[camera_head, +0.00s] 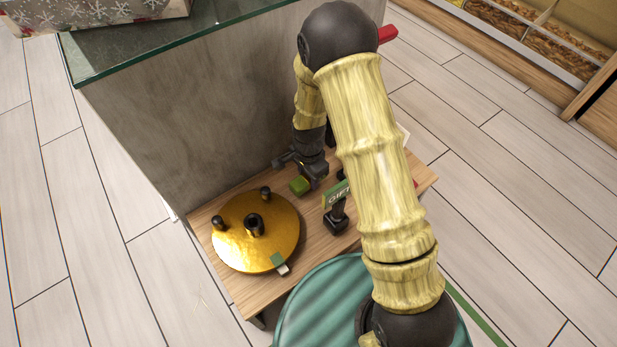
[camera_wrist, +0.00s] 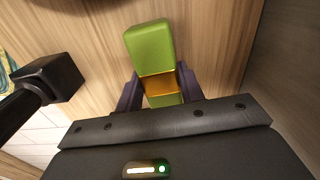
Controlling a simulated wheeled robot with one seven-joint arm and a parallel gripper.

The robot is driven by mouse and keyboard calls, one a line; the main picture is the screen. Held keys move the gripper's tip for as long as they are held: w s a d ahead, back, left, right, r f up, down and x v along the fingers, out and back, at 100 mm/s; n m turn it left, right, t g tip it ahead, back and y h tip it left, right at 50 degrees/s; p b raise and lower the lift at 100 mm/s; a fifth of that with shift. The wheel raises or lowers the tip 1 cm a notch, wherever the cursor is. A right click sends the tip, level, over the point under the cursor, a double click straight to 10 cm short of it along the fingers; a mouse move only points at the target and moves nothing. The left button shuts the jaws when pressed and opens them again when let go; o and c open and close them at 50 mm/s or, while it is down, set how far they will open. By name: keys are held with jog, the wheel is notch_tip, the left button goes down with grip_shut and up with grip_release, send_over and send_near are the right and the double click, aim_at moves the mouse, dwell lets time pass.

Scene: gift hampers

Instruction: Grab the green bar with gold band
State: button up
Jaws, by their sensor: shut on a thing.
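The green bar with gold band (camera_wrist: 150,47) is between the two dark fingers of my gripper (camera_wrist: 160,92) in the wrist view. The fingers are shut on it at the gold band, and its green end points away from the gripper. In the head view the green bar (camera_head: 299,186) shows at the tip of my gripper (camera_head: 303,176), close to the wooden table top (camera_head: 330,238). I cannot tell whether the bar touches the table.
A round gold plate with black knobs (camera_head: 262,250) lies on the table's left part, with a small green-and-white piece (camera_head: 279,263) at its edge. A green sign (camera_head: 337,194) on a black stand is right of the gripper. A grey counter wall (camera_head: 190,120) rises behind.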

notch_tip(320, 180, up, 9)
jog(key=p, duration=0.4)
jog(key=shift+f, duration=0.2)
